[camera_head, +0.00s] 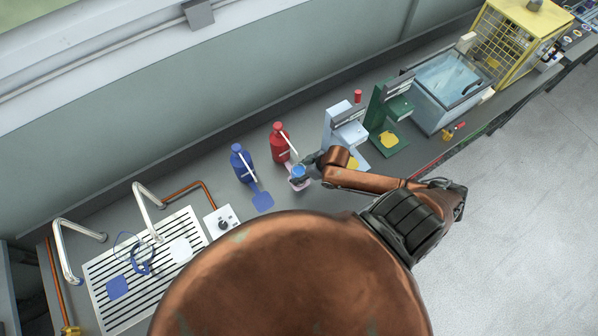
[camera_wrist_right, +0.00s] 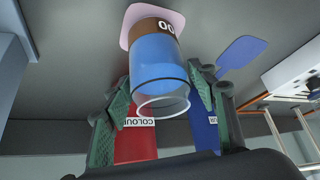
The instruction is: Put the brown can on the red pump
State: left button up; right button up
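The can, brown lower down with part of a white label and blue toward its near end with a clear rim, is the brown can (camera_wrist_right: 158,62). In the head view its blue top (camera_head: 298,172) shows beside my right gripper (camera_head: 308,165). In the right wrist view my right gripper (camera_wrist_right: 165,88) has a finger on each side of it, seemingly touching. The red pump (camera_head: 280,143) stands just behind, with a white spout and a pink pad (camera_head: 299,184) in front. The can appears over this pad; whether it touches is unclear. My left gripper is not in view.
A blue pump (camera_head: 241,163) with a blue pad (camera_head: 262,200) stands left of the red pump. A pale blue machine (camera_head: 345,127) and a green machine (camera_head: 388,108) stand to the right. A slatted drain tray (camera_head: 150,262) lies at the left.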

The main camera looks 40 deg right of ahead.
jog(key=shift+o, duration=1.1)
jog(key=shift+r, duration=0.1)
jog(key=v, duration=1.2)
